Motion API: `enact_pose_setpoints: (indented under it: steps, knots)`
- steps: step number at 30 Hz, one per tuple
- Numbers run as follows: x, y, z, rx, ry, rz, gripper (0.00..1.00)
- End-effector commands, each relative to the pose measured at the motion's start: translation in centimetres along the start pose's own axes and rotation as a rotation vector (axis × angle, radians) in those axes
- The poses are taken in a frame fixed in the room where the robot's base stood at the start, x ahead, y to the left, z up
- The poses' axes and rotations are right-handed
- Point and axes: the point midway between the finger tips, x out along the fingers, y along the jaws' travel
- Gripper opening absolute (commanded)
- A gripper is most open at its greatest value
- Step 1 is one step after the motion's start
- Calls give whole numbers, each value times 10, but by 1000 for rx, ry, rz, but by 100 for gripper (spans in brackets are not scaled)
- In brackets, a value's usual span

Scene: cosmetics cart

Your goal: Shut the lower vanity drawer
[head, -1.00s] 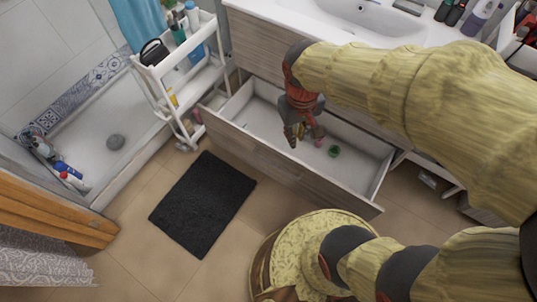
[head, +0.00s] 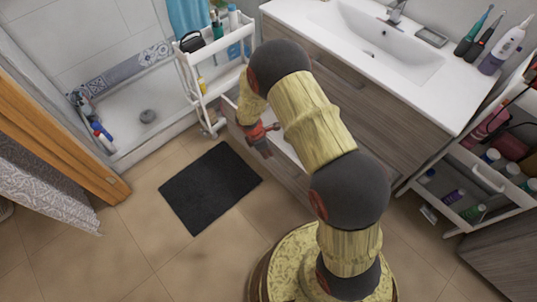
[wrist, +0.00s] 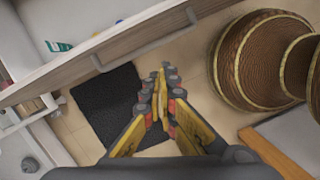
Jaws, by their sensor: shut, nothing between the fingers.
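The lower vanity drawer stands open. In the head view my arm hides much of it, but part of its wood-look front (head: 290,178) shows below the arm. In the wrist view the drawer front (wrist: 110,42) runs diagonally, with a bar handle (wrist: 150,50) on its outer face. A green and white tube (wrist: 58,46) lies in the white drawer. My gripper (head: 264,150) is shut and empty at the drawer front in the head view. In the wrist view my gripper (wrist: 162,72) is on the outer side of the front, near the handle; contact cannot be told.
A black mat (head: 210,186) lies on the tiled floor left of the drawer. A white shelf trolley (head: 215,70) stands close to the drawer's left end. A second cart (head: 490,185) with bottles stands at right. The sink counter (head: 440,95) is above.

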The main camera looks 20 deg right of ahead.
Motion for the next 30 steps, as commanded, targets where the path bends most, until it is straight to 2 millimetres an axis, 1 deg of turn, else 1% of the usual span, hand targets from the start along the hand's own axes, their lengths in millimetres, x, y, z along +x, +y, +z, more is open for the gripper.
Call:
enact_pose_setpoints:
  steps: [1,3,4,6,9,13,17,27,29,30]
  knots:
    - [-5,18,0,-65,3,39,0]
    - [-10,34,-2,-158,3,80,0]
    - [-10,38,-2,-196,3,92,0]
    - [-10,41,-4,-270,3,106,0]
    - [-11,43,-5,-336,4,116,0]
    - [-4,44,-6,-362,3,115,0]
    - [14,44,-6,-360,3,113,0]
    - [81,52,-8,-357,3,114,0]
    - [92,53,-8,-358,3,113,0]
    - [95,56,-5,-355,3,116,0]
